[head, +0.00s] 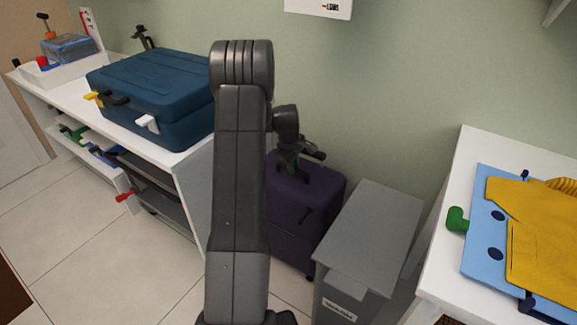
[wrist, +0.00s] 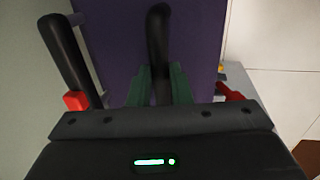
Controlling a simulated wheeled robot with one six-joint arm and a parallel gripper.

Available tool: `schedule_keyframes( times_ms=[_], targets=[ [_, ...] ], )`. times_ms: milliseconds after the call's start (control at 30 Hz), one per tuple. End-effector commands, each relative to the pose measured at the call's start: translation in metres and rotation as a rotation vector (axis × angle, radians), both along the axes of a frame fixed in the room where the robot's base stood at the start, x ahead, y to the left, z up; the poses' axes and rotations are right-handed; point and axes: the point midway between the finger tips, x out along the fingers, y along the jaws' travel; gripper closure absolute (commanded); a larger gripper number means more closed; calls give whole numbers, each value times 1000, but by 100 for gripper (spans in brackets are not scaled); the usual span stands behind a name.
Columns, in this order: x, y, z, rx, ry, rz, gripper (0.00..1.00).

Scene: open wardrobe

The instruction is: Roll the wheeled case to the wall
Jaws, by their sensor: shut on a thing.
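The wheeled case is a dark purple suitcase (head: 318,190) standing upright on the tiled floor, between the white bench and a grey bin. It also fills the upper middle of the wrist view (wrist: 200,40). My gripper (head: 291,160) is over the case's top, partly behind my own arm. In the wrist view my gripper's green-padded fingers (wrist: 161,86) are shut on the case's black handle (wrist: 158,30). My arm hides the case's left side. The green wall is close behind the case; whether they touch cannot be told.
The grey lidded bin (head: 370,230) stands close at the case's right. The white bench (head: 185,158) at left carries a blue case (head: 150,85). A white table (head: 465,150) at right holds a light blue board (head: 482,240) and yellow cloth (head: 540,235). Tiled floor (head: 60,230) is clear at lower left.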

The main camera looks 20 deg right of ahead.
Motion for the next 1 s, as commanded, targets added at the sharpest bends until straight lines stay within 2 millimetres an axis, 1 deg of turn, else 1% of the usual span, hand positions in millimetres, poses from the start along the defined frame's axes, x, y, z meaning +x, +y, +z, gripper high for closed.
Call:
schedule_keyframes(
  times_ms=[200,567,600,667,700,1000],
  targets=[
    [6,-6,1,0,-3,0,100],
    [8,-8,2,-5,-7,2,100],
    [8,-9,2,-5,-8,2,80],
    [8,-9,2,-5,-8,2,68],
    [8,-9,2,-5,-7,2,60],
    [6,-7,2,-2,-3,0,60]
  ],
)
